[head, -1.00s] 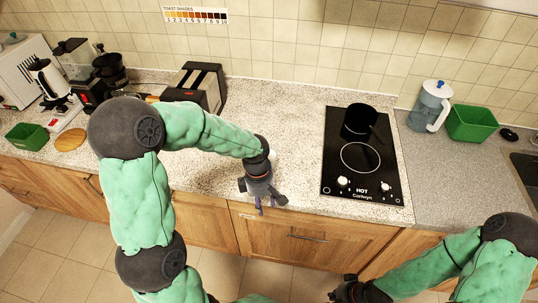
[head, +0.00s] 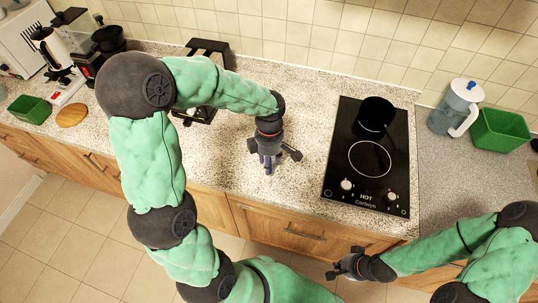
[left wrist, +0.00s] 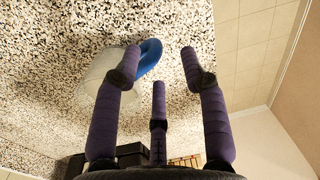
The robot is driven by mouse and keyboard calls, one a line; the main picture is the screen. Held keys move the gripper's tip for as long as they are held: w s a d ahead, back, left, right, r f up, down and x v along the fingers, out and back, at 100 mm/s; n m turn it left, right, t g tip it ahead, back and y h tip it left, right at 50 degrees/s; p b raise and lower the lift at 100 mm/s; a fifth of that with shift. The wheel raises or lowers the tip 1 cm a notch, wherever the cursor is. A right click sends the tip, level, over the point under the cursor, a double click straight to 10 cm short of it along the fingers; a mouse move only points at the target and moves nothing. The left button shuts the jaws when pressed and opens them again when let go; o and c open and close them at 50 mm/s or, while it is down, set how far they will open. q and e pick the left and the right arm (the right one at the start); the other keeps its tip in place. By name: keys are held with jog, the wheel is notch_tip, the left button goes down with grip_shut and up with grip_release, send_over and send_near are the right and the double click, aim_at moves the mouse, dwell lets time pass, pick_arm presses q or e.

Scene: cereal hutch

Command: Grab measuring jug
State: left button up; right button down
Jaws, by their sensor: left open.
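A translucent whitish vessel with a blue handle (left wrist: 147,57), which looks like the measuring jug (left wrist: 104,85), shows on the speckled counter in the left wrist view. It cannot be made out in the head view, where my left arm covers part of the counter. My left gripper (head: 270,164) hangs over the counter left of the hob. Its purple fingers (left wrist: 161,70) are spread and empty; in the left wrist view the vessel lies beyond them, to the left, partly behind a finger. My right gripper (head: 343,266) is in front of the counter, too small to read.
The black hob (head: 367,172) carries a dark pot (head: 376,113). A clear pitcher (head: 452,108) with a blue knob stands beside a green bin (head: 499,130) at right. Counter between left gripper and hob is clear.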

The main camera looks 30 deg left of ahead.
pick_arm(q)
jog(key=shift+d+f+b, duration=0.2)
jog(key=shift+f+b, duration=0.4)
jog(key=shift+f, duration=2.65)
grip_shut()
